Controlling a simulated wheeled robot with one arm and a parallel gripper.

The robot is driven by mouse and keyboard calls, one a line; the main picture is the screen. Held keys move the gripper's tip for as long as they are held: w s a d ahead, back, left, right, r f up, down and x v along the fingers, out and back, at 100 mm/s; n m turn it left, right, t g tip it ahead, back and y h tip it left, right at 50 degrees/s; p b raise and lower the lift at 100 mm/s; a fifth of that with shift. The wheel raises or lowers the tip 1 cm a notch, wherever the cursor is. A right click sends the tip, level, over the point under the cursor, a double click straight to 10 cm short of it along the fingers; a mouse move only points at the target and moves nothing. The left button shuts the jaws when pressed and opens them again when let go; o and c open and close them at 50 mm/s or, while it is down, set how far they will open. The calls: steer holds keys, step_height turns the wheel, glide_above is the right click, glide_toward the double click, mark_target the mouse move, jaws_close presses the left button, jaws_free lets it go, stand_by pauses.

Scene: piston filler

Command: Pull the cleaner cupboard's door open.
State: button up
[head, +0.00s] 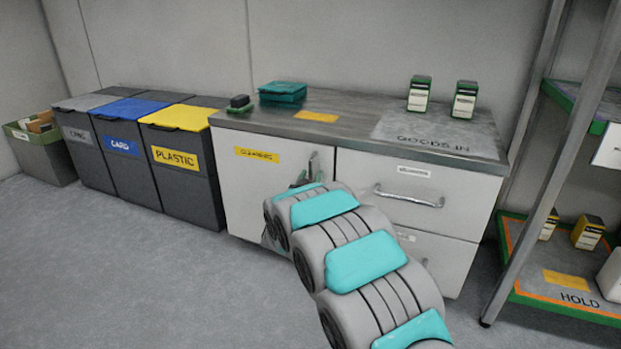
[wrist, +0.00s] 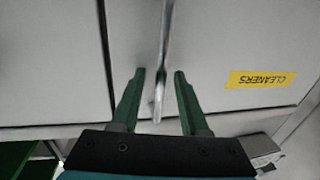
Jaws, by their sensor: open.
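The cleaner cupboard's door (head: 262,185) is the white left front of the cabinet, with a yellow label, and it looks shut. Its upright metal handle (head: 313,163) is near the door's right edge, partly hidden by my gripper (head: 304,180). In the wrist view the door (wrist: 235,45) appears upside down with its yellow CLEANERS label (wrist: 262,79). There the handle (wrist: 164,50) runs between the two green fingers of my gripper (wrist: 160,75). The fingers are open, one on each side of the handle, with visible gaps. My arm hides the door's lower right part.
Drawers with a bar handle (head: 409,196) are right of the door. The steel worktop (head: 350,105) holds a teal box (head: 283,91), a sponge-like block (head: 239,103) and two cartons. Bins (head: 185,165) stand close on the left, a rack (head: 530,170) on the right. Floor in front is clear.

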jaws_close()
stand_by(1.3)
